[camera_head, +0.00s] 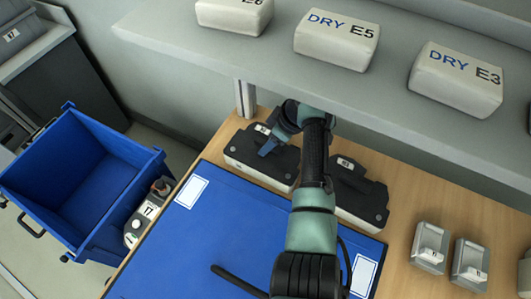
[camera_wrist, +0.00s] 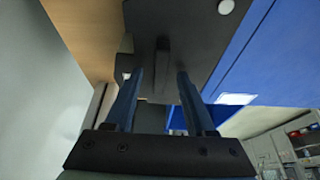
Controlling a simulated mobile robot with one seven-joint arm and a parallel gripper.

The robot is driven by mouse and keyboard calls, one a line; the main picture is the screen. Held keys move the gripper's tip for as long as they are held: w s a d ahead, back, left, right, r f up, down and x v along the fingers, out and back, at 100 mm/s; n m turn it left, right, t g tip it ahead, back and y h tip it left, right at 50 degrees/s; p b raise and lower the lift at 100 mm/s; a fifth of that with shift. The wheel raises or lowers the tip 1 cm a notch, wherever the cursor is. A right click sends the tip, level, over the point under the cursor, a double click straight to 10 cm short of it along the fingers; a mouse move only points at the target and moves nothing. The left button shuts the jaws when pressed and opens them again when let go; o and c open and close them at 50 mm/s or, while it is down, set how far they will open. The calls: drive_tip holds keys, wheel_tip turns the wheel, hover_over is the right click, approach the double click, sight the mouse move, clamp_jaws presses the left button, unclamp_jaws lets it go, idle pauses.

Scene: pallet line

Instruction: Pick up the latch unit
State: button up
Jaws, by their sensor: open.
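A latch unit with a dark top and pale lower body (camera_head: 248,160) lies on the wooden table at the back edge of the blue mat. No marking I can read names it as the latch unit. My gripper (camera_head: 268,146) is over its top, with my arm reaching across the mat. In the wrist view, my gripper (camera_wrist: 161,74) has two blue fingers spread apart. The dark face of the unit (camera_wrist: 195,45) is ahead of them, with a narrow raised dark part lined up between the tips. Contact cannot be told. A similar dark-topped unit (camera_head: 360,194) lies to the right, partly behind my arm.
A grey shelf (camera_head: 210,52) with white DRY packs (camera_head: 337,40) overhangs the back. The blue mat (camera_head: 215,240) is mostly bare. Small grey units (camera_head: 430,247) stand at the right.

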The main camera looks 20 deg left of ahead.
clamp_jaws()
drive_tip(key=shift+r, duration=0.1)
idle(1.3)
